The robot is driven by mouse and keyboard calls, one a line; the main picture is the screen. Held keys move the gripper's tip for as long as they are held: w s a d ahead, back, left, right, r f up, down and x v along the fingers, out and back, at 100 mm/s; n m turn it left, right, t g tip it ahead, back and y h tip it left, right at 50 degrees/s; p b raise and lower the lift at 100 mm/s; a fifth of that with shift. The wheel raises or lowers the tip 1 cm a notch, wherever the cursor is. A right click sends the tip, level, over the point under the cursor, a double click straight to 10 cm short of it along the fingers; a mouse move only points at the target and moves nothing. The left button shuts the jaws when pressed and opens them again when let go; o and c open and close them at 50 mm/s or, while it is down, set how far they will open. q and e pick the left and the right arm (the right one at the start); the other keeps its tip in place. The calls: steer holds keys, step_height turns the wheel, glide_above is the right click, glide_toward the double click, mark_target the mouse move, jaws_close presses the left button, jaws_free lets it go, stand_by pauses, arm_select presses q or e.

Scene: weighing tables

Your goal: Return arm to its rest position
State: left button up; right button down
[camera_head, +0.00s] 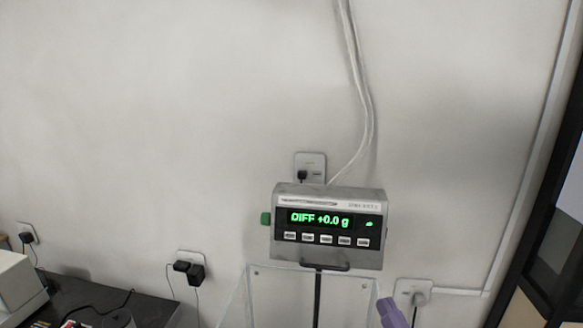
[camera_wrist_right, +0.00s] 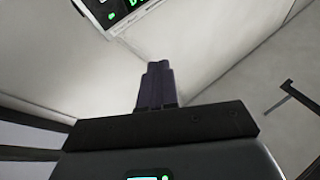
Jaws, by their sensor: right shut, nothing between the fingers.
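My right gripper (camera_head: 388,308) shows only as a purple fingertip at the bottom edge of the head view, just right of a clear panel below the scale display. In the right wrist view my right gripper (camera_wrist_right: 155,66) has its dark purple fingers together, with nothing between them. It points toward a pale wall, with part of the display at the top left. My left gripper is not in view, and most of my right arm is hidden below the head view.
The grey scale display (camera_head: 328,262) reads "DIFF +0.0 g" in green. The clear panel (camera_head: 285,298) stands beneath it. A dark counter (camera_head: 150,308) with a pale device (camera_head: 18,280) and cables is at lower left. A dark frame (camera_head: 545,200) stands at right. The wall between is mostly bare.

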steer(key=s+d+f+n+g+h, duration=0.1)
steer(key=d+f+g+h, duration=0.15)
steer(key=f, duration=0.45)
steer(key=s+d+f+n+g+h, duration=0.1)
steer(key=s+d+f+g, duration=0.15)
steer(key=f, duration=0.45)
steer(key=s+d+f+g+h, duration=0.45)
steer(key=s+f+g, duration=0.25)
steer(key=s+f, duration=0.55)
steer(key=s+d+f+n+g+h, duration=0.1)
steer(key=s+d+f+g, duration=0.15)
steer(key=s, duration=0.25)
steer(key=s+d+f+n+g+h, duration=0.1)
steer(key=s+d+f+g, duration=0.1)
steer(key=s+f+g, duration=0.3)
steer(key=s+a+m+t+y, duration=0.1)
steer(key=a+m+t+y, duration=0.2)
steer(key=a, duration=0.6)
arm_select(q)
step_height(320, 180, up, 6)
steer(key=p, duration=0.6)
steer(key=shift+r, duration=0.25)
arm_select(e)
step_height(320, 180, up, 6)
steer(key=g, duration=0.1)
steer(key=shift+m+y, duration=0.3)
steer(key=shift+m, duration=0.1)
